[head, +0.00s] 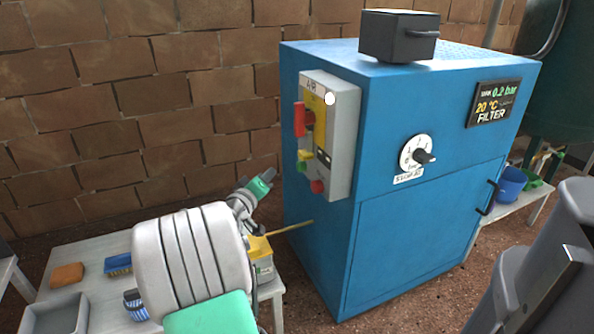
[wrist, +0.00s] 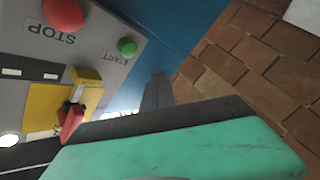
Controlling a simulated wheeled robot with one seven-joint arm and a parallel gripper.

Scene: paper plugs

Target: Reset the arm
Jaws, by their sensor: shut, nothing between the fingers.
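My gripper (head: 267,175) is shut and empty, in the air left of the grey control box (head: 342,130) on the blue cabinet's side. It appears apart from the box, though the exact gap is hard to judge. In the wrist view my gripper's dark fingers (wrist: 157,88) show past its green housing, with blue cabinet wall behind. The same view shows the box's red STOP button (wrist: 63,13), green START button (wrist: 127,47) and red switch handle (wrist: 71,122). The handle also shows in the head view (head: 300,119).
The blue cabinet (head: 420,240) has a dial (head: 417,153), a lit display (head: 494,102) and a black box (head: 398,36) on top. A low table at left bears an orange sponge (head: 67,275), a brush (head: 118,263) and a grey tray (head: 56,314). A brick wall stands behind.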

